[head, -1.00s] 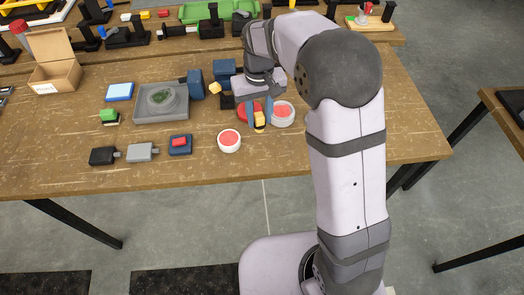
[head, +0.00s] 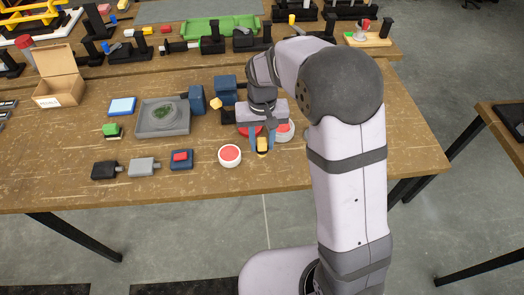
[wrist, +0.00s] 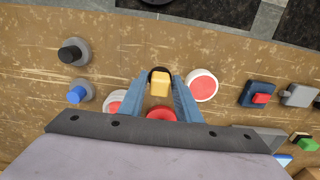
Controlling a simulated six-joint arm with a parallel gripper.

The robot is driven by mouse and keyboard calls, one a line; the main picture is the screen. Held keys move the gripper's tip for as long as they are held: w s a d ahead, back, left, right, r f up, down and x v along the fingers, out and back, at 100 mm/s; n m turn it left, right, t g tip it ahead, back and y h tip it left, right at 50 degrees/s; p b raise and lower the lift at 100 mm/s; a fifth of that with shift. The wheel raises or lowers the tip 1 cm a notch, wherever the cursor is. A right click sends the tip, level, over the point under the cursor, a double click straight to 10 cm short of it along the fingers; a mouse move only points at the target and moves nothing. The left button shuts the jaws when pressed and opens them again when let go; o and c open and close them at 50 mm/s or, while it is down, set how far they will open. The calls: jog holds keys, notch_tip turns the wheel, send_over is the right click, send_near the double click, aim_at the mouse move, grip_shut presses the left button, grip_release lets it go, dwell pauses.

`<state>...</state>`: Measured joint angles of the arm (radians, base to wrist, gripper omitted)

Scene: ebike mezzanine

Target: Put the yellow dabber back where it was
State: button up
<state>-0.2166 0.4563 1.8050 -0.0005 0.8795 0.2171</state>
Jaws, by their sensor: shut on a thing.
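The yellow dabber (head: 262,145) is a small yellow block with a dark part at its end. My gripper (head: 262,150) is shut on it, with a blue finger on each side. The wrist view shows the dabber (wrist: 159,83) between the fingertips (wrist: 160,88). A white round dish with a red top (head: 230,155) is just left of the gripper. A second such dish (head: 286,131) is behind and to the right, partly hidden. A red round thing (wrist: 161,114) lies behind the gripper. I cannot tell whether the dabber touches the table.
A grey tray with a green patch (head: 163,117), dark blue blocks (head: 197,99) and a red-topped blue block (head: 181,159) lie to the left. Black (wrist: 70,52) and blue (wrist: 78,94) knobs on grey discs show in the wrist view. The front table strip near the gripper is clear.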

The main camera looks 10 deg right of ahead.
aim_at(262, 152)
jog(key=shift+f+p, duration=0.6)
jog(key=shift+f, duration=2)
jog(key=shift+f, duration=0.1)
jog(key=o, duration=0.9)
notch_tip(262, 152, up, 12)
jog(key=shift+r+b, duration=0.15)
jog(key=shift+b, duration=1.05)
jog(key=s+d+f, duration=0.2)
jog(key=s+d, duration=0.1)
jog(key=s, duration=0.3)
jog(key=s+d+f, duration=0.2)
jog(key=s+d, duration=0.1)
jog(key=s, duration=0.3)
jog(key=s+d+f, duration=0.3)
jog(key=s, duration=0.4)
